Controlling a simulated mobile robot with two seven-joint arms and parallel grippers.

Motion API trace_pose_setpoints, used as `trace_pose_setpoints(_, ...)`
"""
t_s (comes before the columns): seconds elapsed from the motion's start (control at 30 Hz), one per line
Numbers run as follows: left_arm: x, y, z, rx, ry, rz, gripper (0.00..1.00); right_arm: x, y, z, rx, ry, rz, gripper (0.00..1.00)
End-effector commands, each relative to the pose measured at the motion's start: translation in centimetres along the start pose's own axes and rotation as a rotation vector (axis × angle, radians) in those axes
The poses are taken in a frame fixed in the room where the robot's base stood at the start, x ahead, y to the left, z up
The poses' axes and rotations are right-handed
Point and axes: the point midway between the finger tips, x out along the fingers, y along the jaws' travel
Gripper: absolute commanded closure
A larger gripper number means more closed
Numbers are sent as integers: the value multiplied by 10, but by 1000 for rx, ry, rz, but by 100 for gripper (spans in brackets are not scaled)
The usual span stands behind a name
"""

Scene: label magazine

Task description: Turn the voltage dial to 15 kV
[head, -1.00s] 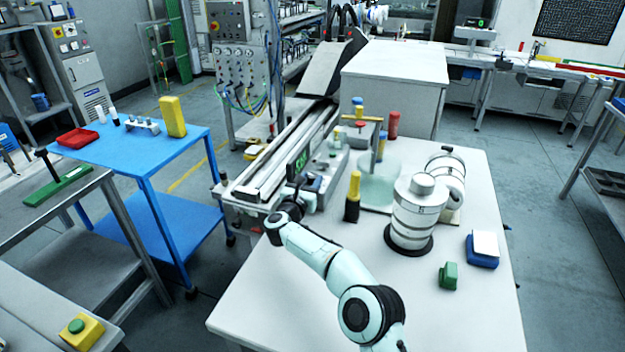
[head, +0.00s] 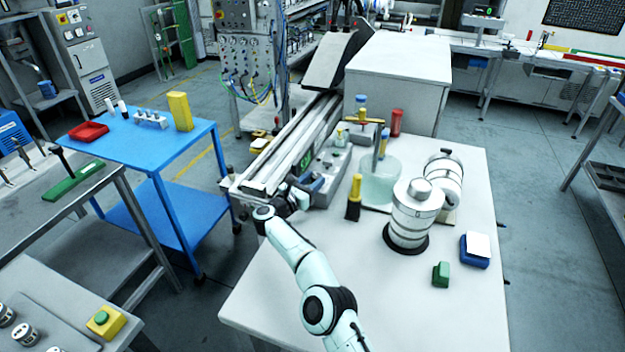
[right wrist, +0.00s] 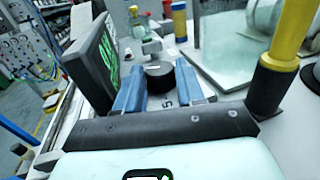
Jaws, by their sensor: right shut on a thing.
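The voltage dial (right wrist: 160,75) is a black round knob on a grey panel in the right wrist view. My right gripper (right wrist: 158,88) has its two blue fingers on either side of the knob and is shut on it. A partly covered mark shows on the panel just below the knob; I cannot read a setting. A dark display (right wrist: 95,65) with green digits stands left of the dial, too slanted to read. In the head view my right gripper (head: 308,186) is at the near end of the bench unit, and the dial is hidden there. My left gripper is not in view.
A yellow-handled brush (head: 354,197) stands close right of the gripper. The white table's (head: 400,310) front is clear.

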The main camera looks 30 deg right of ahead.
Motion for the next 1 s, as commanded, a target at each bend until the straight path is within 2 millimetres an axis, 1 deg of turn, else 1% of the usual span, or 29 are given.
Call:
trace_pose_setpoints(0.17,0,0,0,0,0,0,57,1,0,2,1,-5,0,92)
trace_pose_setpoints(0.2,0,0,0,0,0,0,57,1,0,2,2,-5,0,49)
trace_pose_setpoints(0.23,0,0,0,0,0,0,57,1,0,2,2,-4,0,39)
trace_pose_setpoints(0.27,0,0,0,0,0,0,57,1,0,2,2,-4,0,37)
trace_pose_setpoints(0.77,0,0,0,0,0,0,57,0,1,1,2,-2,5,37)
trace_pose_setpoints(1.0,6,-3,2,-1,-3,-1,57,0,-1,-1,2,0,8,37)
